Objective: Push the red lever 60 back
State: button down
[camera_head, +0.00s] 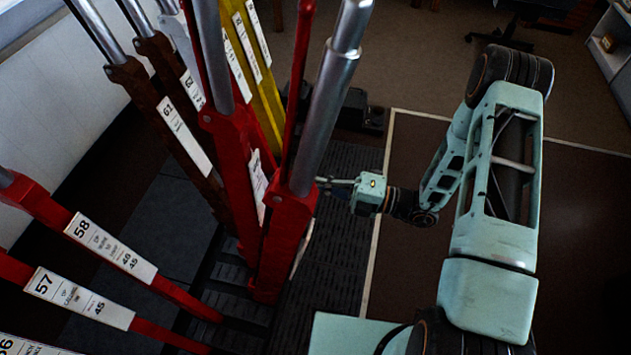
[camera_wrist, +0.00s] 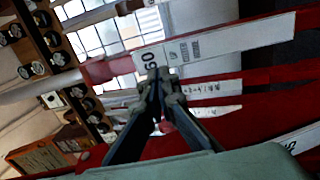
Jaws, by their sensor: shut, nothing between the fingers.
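In the wrist view, the red lever 60 (camera_wrist: 110,69) carries a white plate (camera_wrist: 225,46) reading 60. It crosses the upper part of that picture. My gripper (camera_wrist: 160,74) is shut and empty, its fingertips overlapping the plate's lower edge near the number; I cannot tell whether they touch. In the head view, my gripper (camera_head: 325,183) is just right of two steep red levers, close to the nearer one (camera_head: 287,215). The other red lever (camera_head: 236,140) stands behind it to the left. Their numbers cannot be read there, so I cannot tell which is 60.
Brown levers 61 (camera_head: 165,130) and 62 stand behind the red ones, with a yellow lever (camera_head: 258,75) beyond. Red levers 58 (camera_head: 112,248) and 57 (camera_head: 80,300) lean differently at lower left. Open brown floor (camera_head: 400,260) lies right of the frame, partly under my arm.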

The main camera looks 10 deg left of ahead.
aim_at(257, 169)
jog(key=a, duration=0.9)
jog(key=shift+w+r, duration=0.25)
jog(key=shift+w, duration=0.1)
